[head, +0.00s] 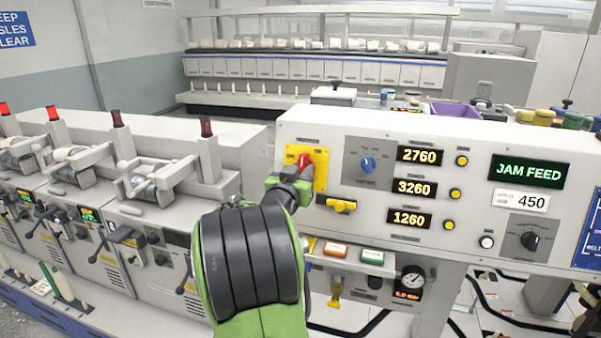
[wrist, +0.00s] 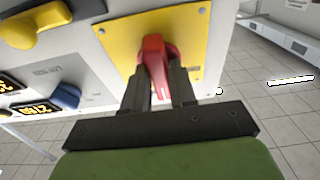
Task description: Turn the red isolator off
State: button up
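The red isolator (head: 303,160) is a red handle on a yellow plate (head: 320,170) at the left end of the grey control panel. In the wrist view the red handle (wrist: 154,55) lies between my two dark fingers, with the yellow plate (wrist: 195,45) behind it. My gripper (wrist: 159,88) has a finger close along each side of the handle and looks shut on it. In the head view my gripper (head: 299,180) is at the plate's lower left, and my wrist partly hides the isolator's lower part. Its position markings are too small to read.
A yellow handle (head: 341,205) sticks out just below the plate, and a blue knob (head: 367,164) is to its right. Lit number displays (head: 414,188) and a black knob (head: 529,240) are farther right. Machines with red lamps (head: 118,119) stand at the left.

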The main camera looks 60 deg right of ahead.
grip_shut()
jog(key=shift+n, duration=0.3)
jog(key=n, duration=0.2)
jog(key=n+t, duration=0.1)
jog(key=n, duration=0.1)
jog(key=shift+s+t+y+p, duration=0.1)
jog(key=shift+t+y+p, duration=0.2)
jog(key=shift+p, duration=0.05)
jog(key=n+t+p, duration=0.1)
jog(key=n, duration=0.4)
jog(key=shift+r+n+y, duration=0.1)
jog(key=shift+n+y, duration=0.2)
jog(key=shift+y, duration=0.1)
jog(key=n+y, duration=0.1)
jog(key=n, duration=0.4)
jog(key=shift+t, duration=0.4)
jog(key=n+y, duration=0.1)
jog(key=n, duration=0.3)
jog(key=shift+n+b, duration=0.35)
jog(key=shift+n, duration=0.05)
